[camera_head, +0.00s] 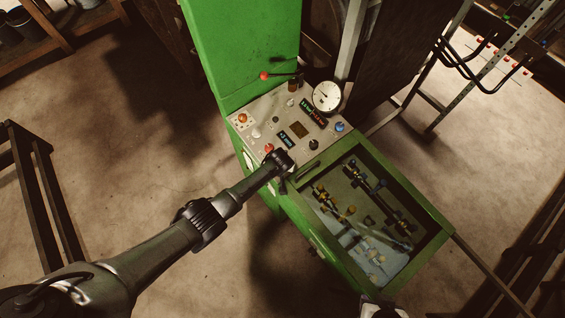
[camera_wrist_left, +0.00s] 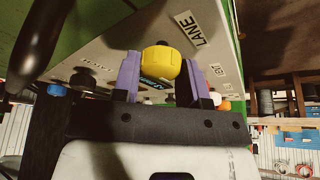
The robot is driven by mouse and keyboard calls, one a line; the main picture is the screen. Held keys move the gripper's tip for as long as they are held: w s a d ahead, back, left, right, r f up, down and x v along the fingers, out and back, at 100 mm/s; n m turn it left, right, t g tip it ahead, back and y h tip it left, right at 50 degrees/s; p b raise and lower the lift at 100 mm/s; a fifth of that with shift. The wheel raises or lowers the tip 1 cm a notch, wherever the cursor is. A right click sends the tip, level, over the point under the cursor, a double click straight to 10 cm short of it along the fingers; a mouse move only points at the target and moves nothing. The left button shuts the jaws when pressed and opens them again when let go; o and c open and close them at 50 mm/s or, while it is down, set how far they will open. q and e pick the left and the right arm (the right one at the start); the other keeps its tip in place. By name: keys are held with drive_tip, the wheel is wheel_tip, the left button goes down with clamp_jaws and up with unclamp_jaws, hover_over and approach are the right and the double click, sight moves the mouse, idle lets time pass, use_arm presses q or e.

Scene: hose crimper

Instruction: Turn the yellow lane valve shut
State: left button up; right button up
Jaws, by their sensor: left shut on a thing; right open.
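The yellow lane valve knob (camera_wrist_left: 160,65) shows in the left wrist view, on a pale panel beside a label (camera_wrist_left: 190,28) that reads LANE. My left gripper (camera_wrist_left: 158,72) is shut on it, with one purple finger on each side. In the head view my left arm reaches from the lower left to the front edge of the control panel (camera_head: 283,118); its wrist end covers that spot and I cannot make out the yellow knob or the fingers there. My right gripper (camera_head: 382,307) shows only partly at the bottom edge, open, below the green machine.
The panel carries a round gauge (camera_head: 327,96), a red-tipped lever (camera_head: 265,76) and several buttons. A green-framed tray (camera_head: 436,238) with fittings lies to its right. A dark rack (camera_head: 48,200) stands at left; floor between is clear. A blue knob (camera_wrist_left: 57,90) is near the left gripper.

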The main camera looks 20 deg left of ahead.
idle(0.3)
use_arm(q)
drive_tip(key=o, duration=0.9)
drive_tip(key=shift+s+r, duration=0.1)
drive_tip(key=shift+r, duration=0.4)
drive_tip(key=p+v, duration=0.2)
drive_tip(key=v, duration=1)
drive_tip(key=shift+s+d+r, duration=0.2)
drive_tip(key=shift+s+r, duration=0.1)
